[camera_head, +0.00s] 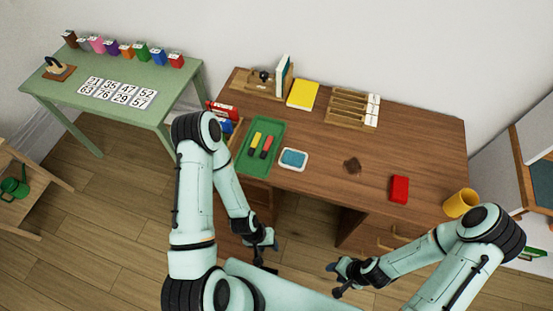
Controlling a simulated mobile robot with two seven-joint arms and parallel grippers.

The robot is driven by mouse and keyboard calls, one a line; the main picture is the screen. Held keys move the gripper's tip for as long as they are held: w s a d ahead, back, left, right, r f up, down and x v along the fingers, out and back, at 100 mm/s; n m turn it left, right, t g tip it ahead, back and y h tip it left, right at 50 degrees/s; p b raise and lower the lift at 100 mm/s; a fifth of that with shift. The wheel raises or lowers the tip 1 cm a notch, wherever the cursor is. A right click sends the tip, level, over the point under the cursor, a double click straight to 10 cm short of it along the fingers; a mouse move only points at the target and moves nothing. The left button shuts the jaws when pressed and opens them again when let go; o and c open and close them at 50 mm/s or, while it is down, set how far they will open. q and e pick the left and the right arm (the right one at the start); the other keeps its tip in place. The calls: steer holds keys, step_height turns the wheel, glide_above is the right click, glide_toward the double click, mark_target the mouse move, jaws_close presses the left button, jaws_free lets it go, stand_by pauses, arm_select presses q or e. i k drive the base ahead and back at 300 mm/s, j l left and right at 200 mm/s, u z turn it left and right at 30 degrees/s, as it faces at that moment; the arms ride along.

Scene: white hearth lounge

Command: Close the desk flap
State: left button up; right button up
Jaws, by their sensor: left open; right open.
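A brown wooden desk (330,171) stands in the middle, with a drawer front (388,238) under its right side. I cannot clearly make out a flap on it. A wood-framed piece with a dark panel (542,182) is cut off at the right edge; I cannot tell whether it is a flap. My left gripper (270,254) is open and empty, in front of the desk's near edge and left of the knee space. My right gripper (335,279) is open and empty, further right and nearer to me, apart from the desk.
The desk bears a green tray (249,164) with markers, a white-rimmed blue pad (293,159), a yellow book (302,94), a wooden rack (345,112), a red box (399,189) and a yellow mug (460,203). A green table (143,119) stands left. Wooden floor shows between.

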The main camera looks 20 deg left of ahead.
mark_target(229, 244)
steer(key=k+j+z, duration=0.2)
steer(key=j, duration=0.15)
steer(key=j+z, duration=0.2)
steer(key=j, duration=0.15)
steer(key=k+j+z, duration=0.2)
steer(key=k+j, duration=0.15)
steer(key=j, duration=0.25)
steer(key=k+j+z, duration=0.15)
steer(key=j, duration=0.2)
steer(key=k+j, duration=0.1)
steer(key=j, duration=0.3)
steer(key=k+j, duration=0.2)
steer(key=j, duration=0.2)
steer(key=k+j, duration=0.2)
steer(key=j, duration=0.15)
steer(key=k+j+z, duration=0.1)
steer(key=j, duration=0.3)
steer(key=k+j, duration=0.3)
steer(key=l+u, duration=0.85)
steer(key=l, duration=0.2)
